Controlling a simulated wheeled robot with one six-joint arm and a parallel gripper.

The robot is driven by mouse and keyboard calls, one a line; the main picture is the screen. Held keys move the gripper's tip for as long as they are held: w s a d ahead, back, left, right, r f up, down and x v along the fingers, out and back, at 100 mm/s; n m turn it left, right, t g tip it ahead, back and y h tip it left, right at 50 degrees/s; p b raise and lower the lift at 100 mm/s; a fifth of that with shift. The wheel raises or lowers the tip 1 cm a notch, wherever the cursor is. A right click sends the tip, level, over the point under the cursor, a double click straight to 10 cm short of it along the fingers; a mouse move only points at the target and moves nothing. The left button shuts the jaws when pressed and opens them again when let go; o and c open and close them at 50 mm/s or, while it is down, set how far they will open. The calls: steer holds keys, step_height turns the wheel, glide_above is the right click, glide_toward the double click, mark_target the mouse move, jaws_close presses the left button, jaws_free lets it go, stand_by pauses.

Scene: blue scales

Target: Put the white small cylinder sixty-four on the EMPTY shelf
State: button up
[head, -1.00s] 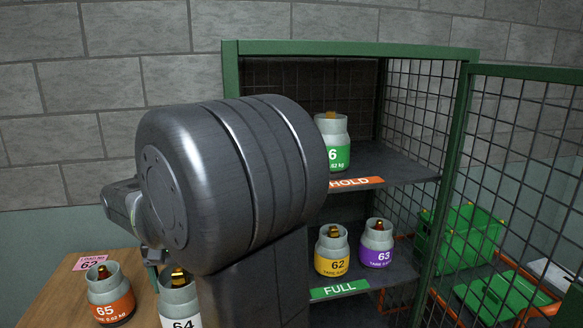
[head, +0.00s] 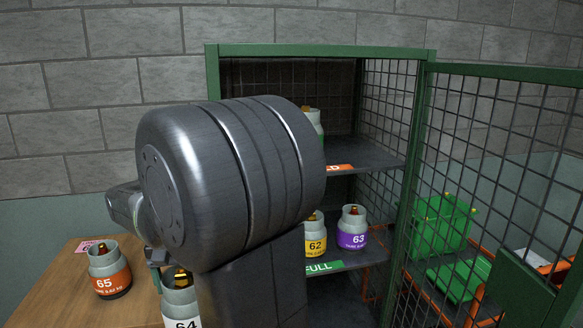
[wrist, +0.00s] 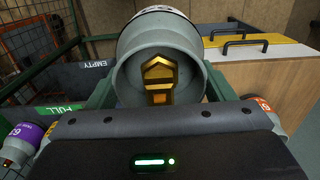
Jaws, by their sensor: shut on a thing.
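The white small cylinder 64 (head: 180,301) is grey-topped with a brass valve and a white label. My gripper (wrist: 157,88) is shut on it, and it fills the middle of the wrist view (wrist: 130,70). In the head view my arm hides part of it. The EMPTY shelf label (wrist: 97,63) shows at the left in the wrist view, on a dark shelf. That label is not visible in the head view. The green cabinet (head: 213,75) stands behind my arm with its mesh door open to the right.
Orange cylinder 65 (head: 110,272) stands on the wooden table (head: 50,290) at left. Yellow 62 (head: 316,238) and purple 63 (head: 352,230) stand on the FULL shelf (head: 355,259). A green-labelled cylinder (head: 315,120) on the HOLD shelf (head: 375,155) is mostly behind my arm. A green crate (head: 440,225) is at right.

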steer(key=w+d+f+m, duration=0.3)
steer(key=w+d+f, duration=1.6)
steer(key=d+f, duration=0.35)
steer(key=s+f, duration=0.4)
steer(key=f, duration=0.2)
steer(key=shift+s+d, duration=0.25)
steer(key=shift+s, duration=0.15)
steer(key=shift+f, duration=0.1)
